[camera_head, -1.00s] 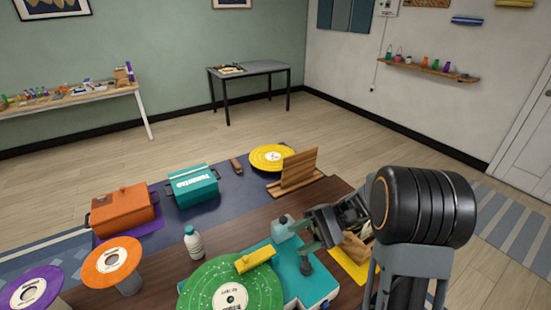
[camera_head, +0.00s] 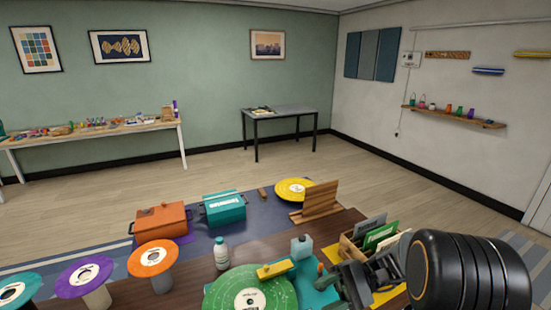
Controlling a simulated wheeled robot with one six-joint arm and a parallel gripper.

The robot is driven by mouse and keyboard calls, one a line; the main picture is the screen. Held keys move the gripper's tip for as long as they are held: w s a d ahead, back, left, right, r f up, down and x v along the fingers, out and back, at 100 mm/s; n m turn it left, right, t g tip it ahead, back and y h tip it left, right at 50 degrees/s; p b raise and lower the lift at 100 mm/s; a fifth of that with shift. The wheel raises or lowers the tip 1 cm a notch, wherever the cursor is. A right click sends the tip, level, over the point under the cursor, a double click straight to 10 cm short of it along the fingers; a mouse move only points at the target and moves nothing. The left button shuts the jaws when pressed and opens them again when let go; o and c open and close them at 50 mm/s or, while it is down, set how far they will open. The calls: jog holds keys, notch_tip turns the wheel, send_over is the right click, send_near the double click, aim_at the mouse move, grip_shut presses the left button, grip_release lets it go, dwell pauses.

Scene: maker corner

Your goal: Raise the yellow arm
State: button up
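The yellow arm (camera_head: 275,269) is a short bar lying low across the far edge of the green record (camera_head: 250,294). The record sits on a teal turntable (camera_head: 316,297) at the near edge of the view. My gripper (camera_head: 362,280) is a dark shape to the right of the yellow arm, apart from it in the picture. My black wrist partly covers it, and its fingers are too unclear to read. It hides part of the turntable's right side.
A wooden crate (camera_head: 349,248) with record sleeves is behind my gripper. Orange (camera_head: 154,258) and purple (camera_head: 84,277) discs on stands are at left. A wooden rack (camera_head: 320,201) stands behind.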

jog(key=s+d+f+t+h, duration=0.35)
jog(key=f+h, duration=0.45)
jog(key=h, duration=0.3)
notch_tip(320, 180, up, 9)
jog(key=d+n+t+h, duration=0.2)
jog(key=n+t+h, duration=0.2)
jog(key=t, duration=0.4)
jog(key=shift+s+d+f+h, duration=0.15)
jog(key=shift+s+f+h, duration=0.05)
jog(key=shift+h, duration=0.7)
